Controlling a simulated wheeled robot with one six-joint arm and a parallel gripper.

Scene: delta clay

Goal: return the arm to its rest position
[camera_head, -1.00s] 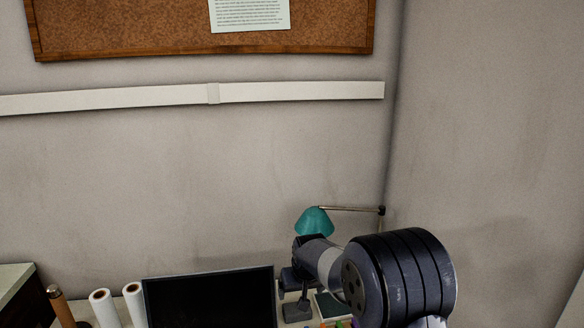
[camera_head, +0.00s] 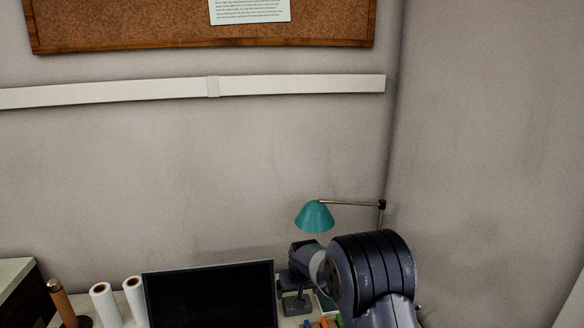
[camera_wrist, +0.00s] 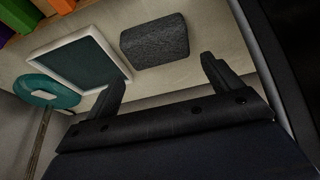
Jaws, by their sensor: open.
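My gripper (camera_wrist: 160,92) shows in the wrist view, with its two dark fingers spread wide and nothing between them. Beyond the fingers are a dark grey rough block (camera_wrist: 155,40) and a white-framed dark green panel (camera_wrist: 80,58), both apart from the fingers. In the head view my arm stands at the lower right in front of the desk, and the gripper itself cannot be made out there.
A black monitor (camera_head: 210,296) stands left of my arm. A teal lamp (camera_head: 315,216) hangs behind it, close to the corner. White rolls (camera_head: 105,304) and a brown cylinder (camera_head: 62,303) stand at the left. The wall above is clear apart from a rail (camera_head: 300,85) and corkboard (camera_head: 120,28).

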